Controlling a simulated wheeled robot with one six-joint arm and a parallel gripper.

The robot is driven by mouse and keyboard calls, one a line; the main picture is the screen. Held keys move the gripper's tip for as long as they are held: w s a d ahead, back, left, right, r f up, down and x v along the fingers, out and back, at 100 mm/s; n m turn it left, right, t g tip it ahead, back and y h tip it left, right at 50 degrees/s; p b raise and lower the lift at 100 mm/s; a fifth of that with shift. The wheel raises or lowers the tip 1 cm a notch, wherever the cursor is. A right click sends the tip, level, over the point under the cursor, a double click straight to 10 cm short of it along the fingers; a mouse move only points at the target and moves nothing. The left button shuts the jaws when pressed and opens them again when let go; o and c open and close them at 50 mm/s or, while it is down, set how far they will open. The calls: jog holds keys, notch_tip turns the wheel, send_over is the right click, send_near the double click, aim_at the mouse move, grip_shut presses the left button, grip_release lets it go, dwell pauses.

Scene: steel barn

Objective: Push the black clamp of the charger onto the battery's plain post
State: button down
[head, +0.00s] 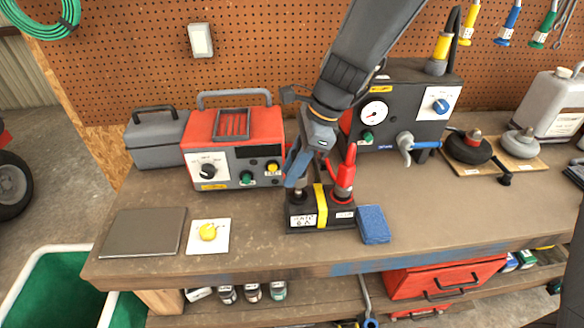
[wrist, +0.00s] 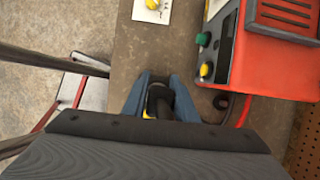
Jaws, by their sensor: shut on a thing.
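The battery (head: 309,221) is a low black block with a yellow strap, standing near the front of the bench. A red clamp (head: 344,178) stands upright on its right post. My gripper (head: 297,180) points down at the left end of the battery, over the plain post. In the wrist view its blue-grey fingers (wrist: 163,84) are shut on the black clamp (wrist: 160,96), of which only a dark part shows. The fingers hide most of the clamp and post in the head view. I cannot tell whether the clamp touches the post.
A red unit with knobs (head: 231,177) stands behind left, and a dark unit with a gauge (head: 408,114) behind right. A blue sponge-like block (head: 373,224) lies just right of the battery. A yellow button on a white plate (head: 208,232) and a dark flat plate (head: 143,233) lie left.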

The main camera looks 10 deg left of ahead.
jog(key=shift+f+b, duration=0.9)
jog(key=shift+f, duration=0.75)
jog(key=shift+f, duration=0.35)
jog(key=shift+f+b, duration=0.2)
jog(key=shift+b, duration=0.1)
jog(key=c, duration=1.4)
grip_release()
jog(key=shift+r, duration=0.1)
jog(key=b+v, duration=0.1)
jog(key=v, duration=0.6)
jog(key=shift+d+r, duration=0.2)
jog(key=shift+r, duration=0.1)
